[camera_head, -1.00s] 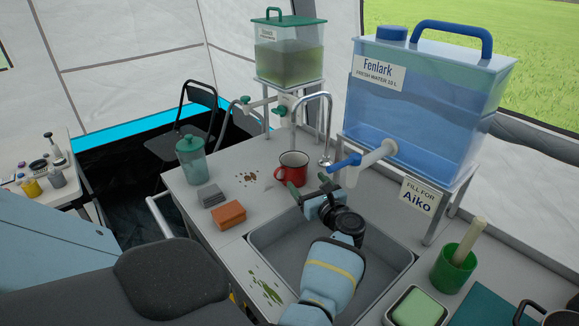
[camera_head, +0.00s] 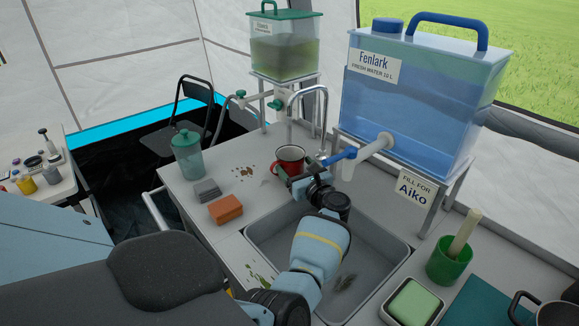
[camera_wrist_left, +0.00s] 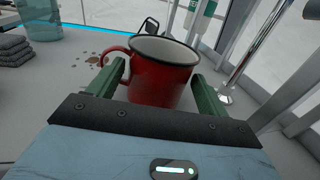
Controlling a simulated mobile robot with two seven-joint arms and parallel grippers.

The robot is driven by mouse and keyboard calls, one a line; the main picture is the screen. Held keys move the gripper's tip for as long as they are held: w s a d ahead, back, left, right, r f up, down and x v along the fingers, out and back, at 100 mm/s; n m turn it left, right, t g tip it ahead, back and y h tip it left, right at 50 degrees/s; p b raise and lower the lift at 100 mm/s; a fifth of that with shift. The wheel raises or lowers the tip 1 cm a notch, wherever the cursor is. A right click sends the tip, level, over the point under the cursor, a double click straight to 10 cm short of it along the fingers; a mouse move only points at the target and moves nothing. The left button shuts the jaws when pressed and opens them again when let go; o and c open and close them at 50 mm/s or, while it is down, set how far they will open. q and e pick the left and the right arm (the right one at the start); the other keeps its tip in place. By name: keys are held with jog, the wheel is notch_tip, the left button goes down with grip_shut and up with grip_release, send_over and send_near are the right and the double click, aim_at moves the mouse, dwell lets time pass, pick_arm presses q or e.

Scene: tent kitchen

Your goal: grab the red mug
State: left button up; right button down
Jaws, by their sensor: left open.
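The red mug (camera_head: 289,157) with a dark rim and white inside stands upright on the grey counter behind the sink. In the left wrist view the mug (camera_wrist_left: 160,77) sits between the two green fingers, its handle toward the left finger. My left gripper (camera_wrist_left: 165,90) is open around the near part of the mug; whether a finger touches it I cannot tell. In the head view the left gripper (camera_head: 285,172) reaches over the sink and hides the mug's lower part. My right gripper is not in view.
A metal tap (camera_head: 317,110) stands right of the mug, by the blue water tank's spout (camera_head: 372,150). An orange sponge (camera_head: 225,209), grey cloths (camera_head: 206,190) and a teal-lidded jar (camera_head: 187,155) are left. The sink (camera_head: 385,262) lies in front.

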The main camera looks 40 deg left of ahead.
pick_arm(q)
jog(key=shift+x, duration=1.15)
jog(key=c, duration=0.8)
jog(key=shift+r, duration=0.2)
